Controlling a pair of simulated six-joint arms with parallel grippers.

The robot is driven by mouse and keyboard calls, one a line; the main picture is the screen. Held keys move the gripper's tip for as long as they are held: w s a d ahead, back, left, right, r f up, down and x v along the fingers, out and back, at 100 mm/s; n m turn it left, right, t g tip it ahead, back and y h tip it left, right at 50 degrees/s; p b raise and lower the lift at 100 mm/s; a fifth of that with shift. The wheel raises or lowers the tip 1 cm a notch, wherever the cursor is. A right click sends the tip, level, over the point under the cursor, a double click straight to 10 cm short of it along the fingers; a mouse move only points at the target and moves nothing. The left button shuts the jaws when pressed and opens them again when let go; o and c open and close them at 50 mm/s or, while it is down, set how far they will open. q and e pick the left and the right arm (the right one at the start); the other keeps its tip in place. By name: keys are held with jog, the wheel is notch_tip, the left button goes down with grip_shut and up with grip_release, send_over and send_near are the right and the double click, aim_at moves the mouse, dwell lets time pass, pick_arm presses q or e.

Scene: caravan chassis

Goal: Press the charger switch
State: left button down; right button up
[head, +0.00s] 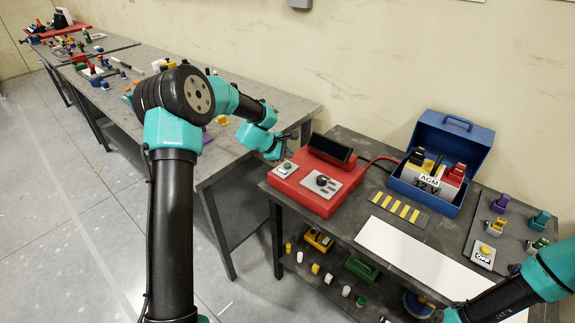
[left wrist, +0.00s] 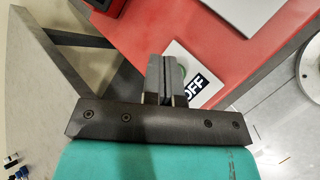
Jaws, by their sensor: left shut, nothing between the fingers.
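The red charger (head: 318,182) stands at the left end of the near dark table. On it, a small pale plate carries a green button, the charger switch (head: 286,167). In the left wrist view the switch's plate (left wrist: 207,82) reads OFF, and the green button is mostly hidden behind my fingers. My left gripper (head: 284,148) is beside and above the switch; its shut, empty fingers (left wrist: 162,72) overlap the plate in the left wrist view. I cannot tell whether they touch the button.
A red cable runs to a blue battery box (head: 474,145). A striped plate (head: 398,207) and a white strip (head: 414,258) lie nearby. Another table (head: 255,90) stands left.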

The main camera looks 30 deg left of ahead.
aim_at(287, 166)
pick_arm(q)
jog(key=shift+r, duration=1.75)
